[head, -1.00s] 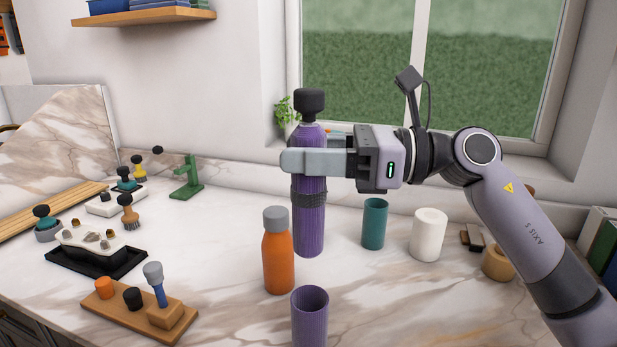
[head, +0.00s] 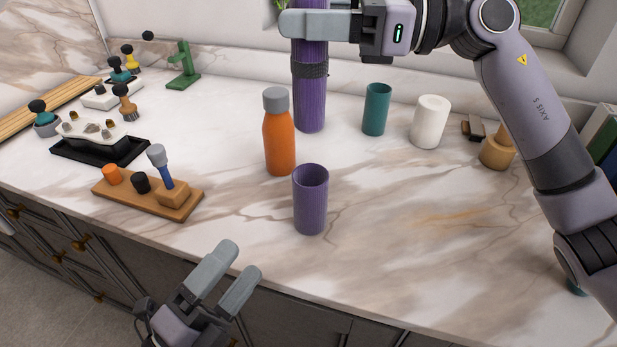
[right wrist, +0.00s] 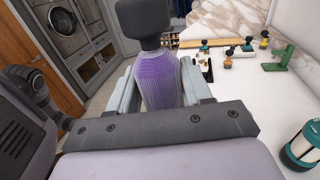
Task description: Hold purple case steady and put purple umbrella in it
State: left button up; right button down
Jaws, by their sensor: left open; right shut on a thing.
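The purple umbrella (head: 311,98) hangs upright, its upper part gripped by my right gripper (head: 292,24). It has a dark band around its middle, and its top is out of the head view. My left gripper (head: 236,268) is open and empty at the counter's front edge, left of and nearer than the case.
An orange bottle (head: 279,142) with a grey cap stands just behind and left of the case. A teal cup (head: 376,110) and white cylinder (head: 430,122) stand behind right. A wooden tray (head: 120,196) lies left. The counter right of the case is clear.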

pick_arm(q)
jog(key=w+d+r+t+y, duration=0.1)
jog(key=w+d+r+y, duration=0.2)
jog(key=w, duration=0.2)
jog(key=m+g+y, duration=0.4)
jog(key=m+y, duration=0.5)
jog(key=m, duration=0.2)
send_near(311, 176)
jog(key=x, duration=0.9)
jog(key=shift+w, duration=0.1)
